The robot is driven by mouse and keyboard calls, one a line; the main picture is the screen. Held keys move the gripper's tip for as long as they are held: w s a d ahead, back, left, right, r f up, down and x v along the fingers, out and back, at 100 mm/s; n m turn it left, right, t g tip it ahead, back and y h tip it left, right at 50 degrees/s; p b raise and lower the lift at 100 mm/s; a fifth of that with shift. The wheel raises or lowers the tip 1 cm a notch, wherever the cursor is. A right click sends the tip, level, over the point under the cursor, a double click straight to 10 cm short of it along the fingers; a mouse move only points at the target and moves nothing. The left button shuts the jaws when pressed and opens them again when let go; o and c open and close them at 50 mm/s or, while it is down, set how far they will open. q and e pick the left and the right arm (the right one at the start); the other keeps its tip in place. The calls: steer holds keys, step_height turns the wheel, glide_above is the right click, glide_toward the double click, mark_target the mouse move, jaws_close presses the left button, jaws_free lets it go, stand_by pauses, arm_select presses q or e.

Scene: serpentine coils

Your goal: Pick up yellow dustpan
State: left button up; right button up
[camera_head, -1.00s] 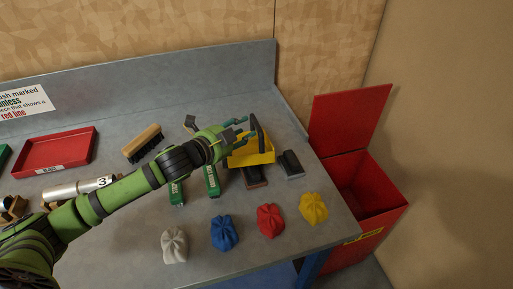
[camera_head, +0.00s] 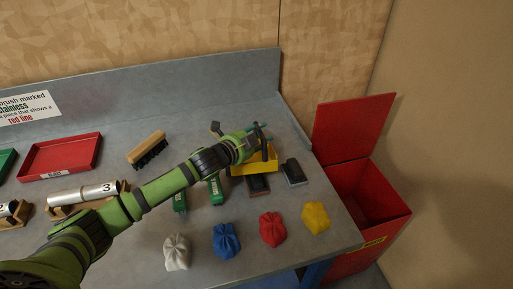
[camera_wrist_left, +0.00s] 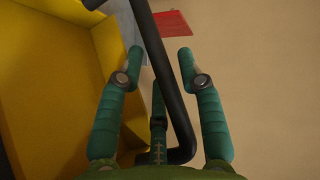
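The yellow dustpan (camera_head: 264,164) stands on the grey bench near its right end, with its black handle (camera_head: 259,142) upright. My left gripper (camera_head: 259,132) is at the handle, above the pan. The yellow pan (camera_wrist_left: 45,95) fills the left of that view. My left wrist hides part of the dustpan in the head view. My right gripper is not in view.
Two dark blocks (camera_head: 293,172) and two green-handled items (camera_head: 215,190) lie close to the dustpan. Crumpled cloths (camera_head: 272,229) line the front edge. A wooden brush (camera_head: 147,149) and red tray (camera_head: 60,156) lie left. An open red bin (camera_head: 372,205) stands right of the bench.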

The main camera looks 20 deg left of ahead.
arm_select(q)
jaws_close()
steer(key=shift+r, duration=0.1)
